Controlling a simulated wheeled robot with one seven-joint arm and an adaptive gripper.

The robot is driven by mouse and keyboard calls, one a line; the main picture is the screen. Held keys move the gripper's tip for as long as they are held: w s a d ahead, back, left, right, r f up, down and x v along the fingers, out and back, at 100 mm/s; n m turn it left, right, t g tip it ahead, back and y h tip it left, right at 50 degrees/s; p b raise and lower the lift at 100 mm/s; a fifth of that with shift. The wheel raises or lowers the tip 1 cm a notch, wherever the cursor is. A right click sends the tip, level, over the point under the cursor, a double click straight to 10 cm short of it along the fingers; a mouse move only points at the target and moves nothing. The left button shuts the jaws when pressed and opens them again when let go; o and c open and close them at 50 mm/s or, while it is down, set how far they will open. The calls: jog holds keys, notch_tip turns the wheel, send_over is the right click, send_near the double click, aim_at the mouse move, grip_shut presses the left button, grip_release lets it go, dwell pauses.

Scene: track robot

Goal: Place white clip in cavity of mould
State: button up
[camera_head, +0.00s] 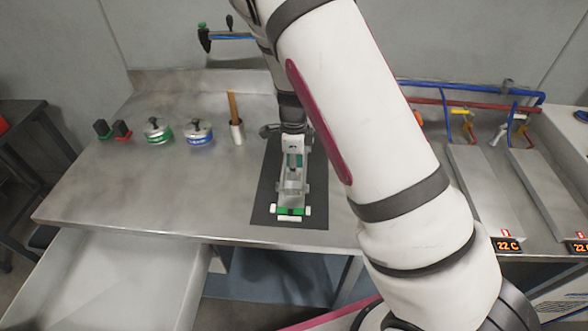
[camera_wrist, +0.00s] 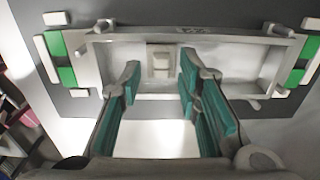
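The mould (camera_wrist: 120,57) is a grey metal tray with a shallow cavity, and it spans the wrist view. A small off-white square piece (camera_wrist: 161,63) sits mid-cavity; I cannot tell whether it is the white clip or part of the mould. Green blocks with white ends (camera_wrist: 63,62) stand at both mould ends. In the head view the mould (camera_head: 291,199) lies on a dark mat, partly hidden by my gripper. My gripper (camera_wrist: 159,78) is open above the mould, teal-padded fingers apart on either side of the off-white piece. A bright white patch shows between the fingers; its nature is unclear.
The dark mat (camera_head: 318,205) lies on a steel table (camera_head: 190,190). At the left stand a green-based jar (camera_head: 158,133), a blue-based jar (camera_head: 198,134) and a cup with a wooden stick (camera_head: 237,131). The table's front left is clear.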

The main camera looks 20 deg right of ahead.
notch_tip(320, 180, up, 11)
jog(key=s+r+n+t+y, duration=0.2)
jog(key=s+r+n, duration=0.85)
jog(key=r, duration=0.45)
jog(key=s+r+n+t+h, duration=0.1)
jog(key=s+r+n, duration=0.2)
jog(key=s+n, duration=0.3)
jog(key=s+d+r+n+t+h, duration=0.1)
jog(key=s+r+n+t, duration=0.1)
jog(key=s+n, duration=0.4)
jog(key=s+r, duration=0.1)
jog(key=s, duration=0.3)
